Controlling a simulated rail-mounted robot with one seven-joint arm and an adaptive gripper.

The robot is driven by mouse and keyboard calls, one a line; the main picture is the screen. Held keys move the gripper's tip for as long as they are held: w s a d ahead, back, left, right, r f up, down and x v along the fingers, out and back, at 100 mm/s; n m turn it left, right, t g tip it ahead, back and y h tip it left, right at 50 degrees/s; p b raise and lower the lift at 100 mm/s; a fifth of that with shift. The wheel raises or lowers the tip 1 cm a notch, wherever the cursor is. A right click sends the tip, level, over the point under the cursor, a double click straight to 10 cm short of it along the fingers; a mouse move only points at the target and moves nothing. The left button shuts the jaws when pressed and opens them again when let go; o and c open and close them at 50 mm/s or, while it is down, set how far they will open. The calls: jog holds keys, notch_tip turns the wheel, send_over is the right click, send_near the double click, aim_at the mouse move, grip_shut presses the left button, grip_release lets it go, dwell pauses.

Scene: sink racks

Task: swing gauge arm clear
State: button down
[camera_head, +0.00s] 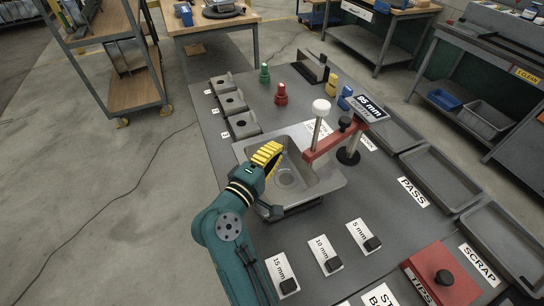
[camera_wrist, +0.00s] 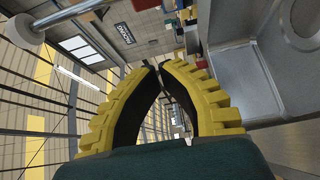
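The red gauge arm (camera_head: 330,142) reaches over the right part of the sink (camera_head: 322,182) from a black-based post (camera_head: 349,154) at its right. A pale upright rod topped by a white knob (camera_head: 321,107) stands at the arm's left end. The knob also shows at the upper left in the wrist view (camera_wrist: 24,34). My gripper (camera_head: 274,148) is over the left part of the sink, left of the arm and apart from it. Its yellow fingers come together at the tips in the wrist view (camera_wrist: 158,66), with nothing seen between them.
Green (camera_head: 264,73), red (camera_head: 281,94), yellow and blue pieces stand farther back. Grey trays (camera_head: 440,177) line the right side. Grey blocks (camera_head: 243,124) sit at left; black blocks on labelled cards (camera_head: 326,254) lie in front.

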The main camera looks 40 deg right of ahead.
jog(key=d, duration=0.1)
jog(key=s+d, duration=0.1)
jog(key=d, duration=0.1)
jog(key=s+d, duration=0.1)
jog(key=shift+s+d, duration=0.15)
jog(key=shift+d, duration=0.2)
dwell(0.3)
